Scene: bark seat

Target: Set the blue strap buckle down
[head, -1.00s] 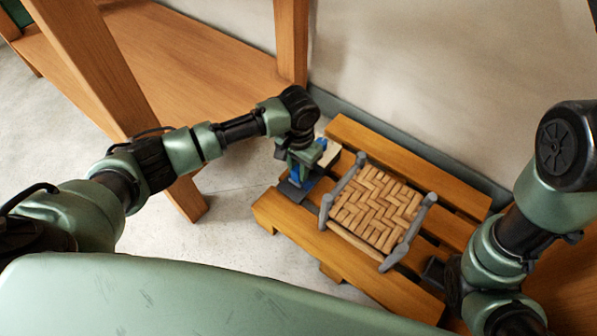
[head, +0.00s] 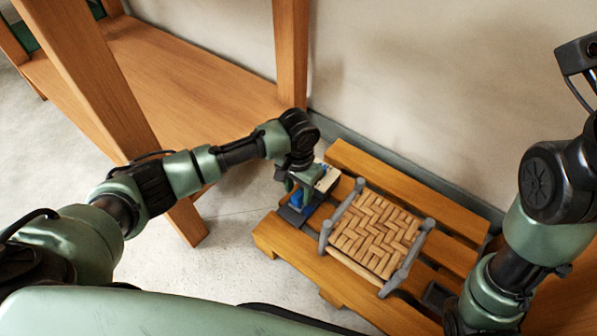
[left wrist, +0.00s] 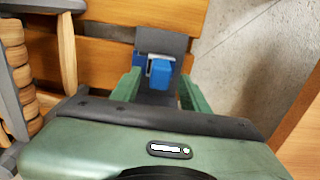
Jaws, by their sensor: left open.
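The blue strap buckle (left wrist: 160,73) lies on a dark grey pad (left wrist: 162,42) at the pallet's left end in the left wrist view. It has a pale metallic part at its upper left edge. My left gripper (left wrist: 158,92) is open, with one green finger on each side of the buckle and visible gaps between. In the head view the left gripper (head: 297,186) points down over the pad, and blue shows beneath it, partly hidden. My right arm is at the right edge of the head view; its gripper cannot be made out.
The woven bark seat (head: 376,235) with grey frame rails sits on the wooden slatted pallet (head: 400,190), right of my left gripper. A cream-coloured block (head: 328,178) is close beside the gripper. A wooden post (head: 291,55) and shelf (head: 190,75) stand behind my left arm.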

